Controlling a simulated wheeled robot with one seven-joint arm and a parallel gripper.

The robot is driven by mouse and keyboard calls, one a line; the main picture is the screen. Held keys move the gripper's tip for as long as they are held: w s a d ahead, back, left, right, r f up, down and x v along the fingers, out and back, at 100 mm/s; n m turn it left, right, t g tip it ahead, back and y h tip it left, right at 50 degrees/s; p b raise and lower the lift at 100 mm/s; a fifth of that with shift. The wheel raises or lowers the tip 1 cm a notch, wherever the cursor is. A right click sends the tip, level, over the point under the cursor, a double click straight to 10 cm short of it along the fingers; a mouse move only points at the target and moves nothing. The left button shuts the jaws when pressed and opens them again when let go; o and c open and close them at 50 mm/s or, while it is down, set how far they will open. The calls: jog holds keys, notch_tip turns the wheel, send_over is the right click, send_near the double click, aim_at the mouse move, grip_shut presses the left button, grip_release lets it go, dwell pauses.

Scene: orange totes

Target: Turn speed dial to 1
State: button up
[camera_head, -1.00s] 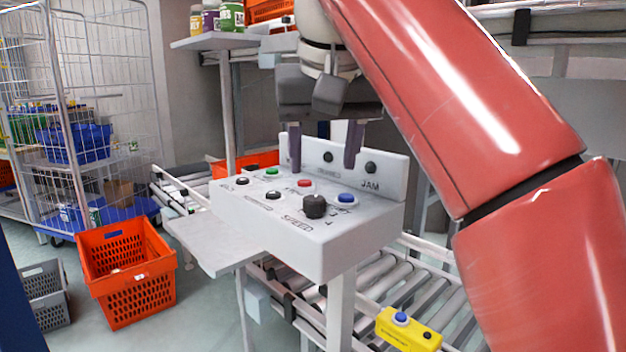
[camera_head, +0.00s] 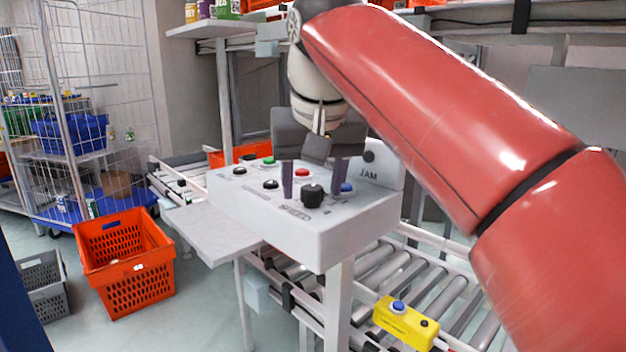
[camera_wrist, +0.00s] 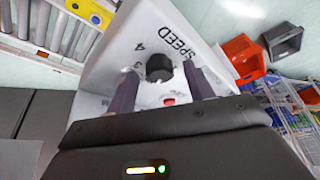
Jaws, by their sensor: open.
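The speed dial (camera_head: 313,195) is a black knob near the front edge of the white control box (camera_head: 290,240). It also shows in the wrist view (camera_wrist: 159,67), beside the printed word SPEED and the numbers 3 and 4. My gripper (camera_head: 313,188) is open, its two dark fingers pointing down just above the panel. In the head view one finger is left of the dial and the other right of it. In the wrist view the dial lies between and slightly beyond the fingertips. I cannot tell whether either finger touches it.
A red button (camera_head: 303,172), a blue button (camera_head: 346,187), a green button (camera_head: 268,160) and black knobs (camera_head: 271,184) sit close by on the panel. A raised back plate is labelled JAM (camera_head: 372,175). A roller conveyor (camera_head: 400,275) and yellow button box (camera_head: 405,322) are below right.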

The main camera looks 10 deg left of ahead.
jog(key=c, duration=1)
jog(key=shift+o, duration=0.2)
jog(key=n, duration=0.2)
jog(key=n+g+y, duration=0.1)
jog(key=n, duration=0.3)
jog(key=shift+w+d+f+y, duration=0.1)
jog(key=shift+w+d+y, duration=0.15)
jog(key=shift+y, duration=0.15)
jog(key=n+g, duration=0.1)
jog(key=n, duration=0.2)
jog(key=n+g, duration=0.1)
jog(key=n, duration=0.1)
jog(key=shift+w+n+y, duration=0.1)
jog(key=shift+n+y, duration=0.3)
jog(key=shift+g, duration=0.3)
